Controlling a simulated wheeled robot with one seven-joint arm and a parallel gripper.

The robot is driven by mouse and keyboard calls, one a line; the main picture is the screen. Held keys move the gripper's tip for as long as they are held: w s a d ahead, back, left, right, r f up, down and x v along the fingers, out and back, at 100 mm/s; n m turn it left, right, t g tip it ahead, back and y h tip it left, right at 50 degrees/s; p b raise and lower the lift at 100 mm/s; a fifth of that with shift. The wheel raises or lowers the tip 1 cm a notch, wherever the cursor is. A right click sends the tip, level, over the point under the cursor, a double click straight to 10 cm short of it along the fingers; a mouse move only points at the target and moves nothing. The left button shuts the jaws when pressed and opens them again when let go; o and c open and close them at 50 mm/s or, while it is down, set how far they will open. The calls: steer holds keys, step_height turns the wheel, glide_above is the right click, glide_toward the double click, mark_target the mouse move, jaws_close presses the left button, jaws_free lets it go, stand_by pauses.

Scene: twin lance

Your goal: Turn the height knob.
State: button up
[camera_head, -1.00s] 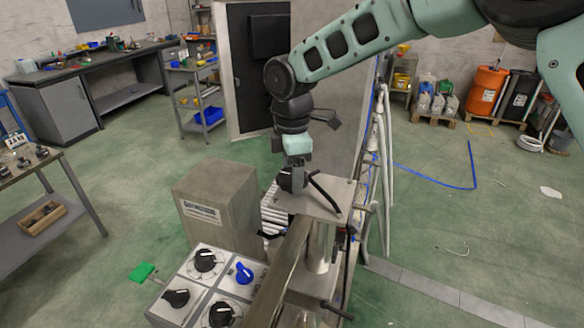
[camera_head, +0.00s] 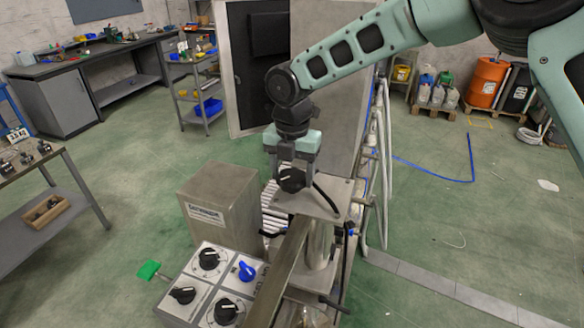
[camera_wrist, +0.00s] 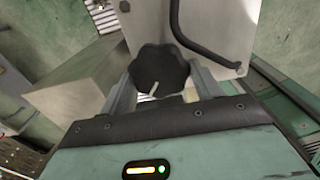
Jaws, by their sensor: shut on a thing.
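The height knob is a black lobed knob (camera_head: 291,180) with a pale pointer mark, beside the metal plate on top of the machine's post. In the wrist view the knob (camera_wrist: 159,70) sits between my two fingers, its pale mark pointing down toward the palm and slightly left. My gripper (camera_head: 291,172) comes down on it from above, and its fingers are shut on the knob's sides. In the wrist view my gripper (camera_wrist: 162,88) has one finger at each side of the knob.
A panel (camera_head: 213,287) with several black knobs and one blue knob (camera_head: 246,271) stands at the lower left. A grey box (camera_head: 218,208) is behind it. A bent black handle (camera_head: 327,196) lies close to the right of my gripper. A green paddle (camera_head: 148,270) sticks out at left.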

mark_target(292, 176)
steer(key=shift+r+n+p, duration=0.1)
steer(key=shift+n+p, duration=0.5)
steer(key=shift+n, duration=1.3)
steer(key=o, duration=1)
step_height(292, 176, up, 17)
steer(key=b, duration=0.5)
steer(key=shift+r, duration=0.15)
